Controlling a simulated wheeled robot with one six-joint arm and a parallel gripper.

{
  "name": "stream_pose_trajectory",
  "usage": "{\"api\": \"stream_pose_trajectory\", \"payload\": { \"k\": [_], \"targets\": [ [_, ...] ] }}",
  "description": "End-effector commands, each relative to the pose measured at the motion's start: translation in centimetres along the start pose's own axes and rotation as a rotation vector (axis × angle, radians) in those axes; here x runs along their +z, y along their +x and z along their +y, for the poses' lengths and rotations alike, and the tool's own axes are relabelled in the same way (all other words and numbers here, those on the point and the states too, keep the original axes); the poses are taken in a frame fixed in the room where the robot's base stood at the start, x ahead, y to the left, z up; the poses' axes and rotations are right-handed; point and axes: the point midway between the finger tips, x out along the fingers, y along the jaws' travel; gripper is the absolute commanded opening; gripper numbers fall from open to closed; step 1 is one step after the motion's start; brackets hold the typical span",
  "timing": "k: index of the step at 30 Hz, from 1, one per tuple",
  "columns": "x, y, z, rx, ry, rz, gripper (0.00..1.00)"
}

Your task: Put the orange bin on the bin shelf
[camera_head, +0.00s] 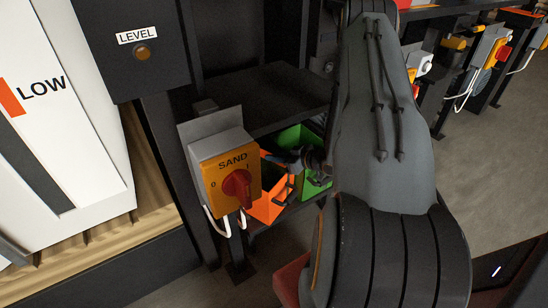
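The orange bin (264,209) stands on the lower level of a dark shelf unit, partly hidden behind the yellow SAND switch box. A green bin (296,137) stands right beside it, to its right and behind. My gripper (287,179) is at the orange bin, by its right side near the green bin. My arm comes down from the right and hides part of both bins. The fingers are small and dark, so I cannot tell whether they are open or shut on the bin's rim. The dark upper shelf board (280,92) above the bins looks bare where it shows.
The SAND switch box (228,172) with a red knob juts out in front of the bins at left. A white LOW panel (50,110) is at far left. More switch boxes (487,50) line the right. Grey floor (500,150) is open at right.

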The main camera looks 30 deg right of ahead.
Motion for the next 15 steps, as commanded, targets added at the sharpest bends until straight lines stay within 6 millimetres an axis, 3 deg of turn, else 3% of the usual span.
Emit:
{"api": "stream_pose_trajectory", "payload": {
  "k": [15],
  "targets": [
    [0.62,0.31,0.06,0.0,0.0,0.002,0.0]
  ]
}}
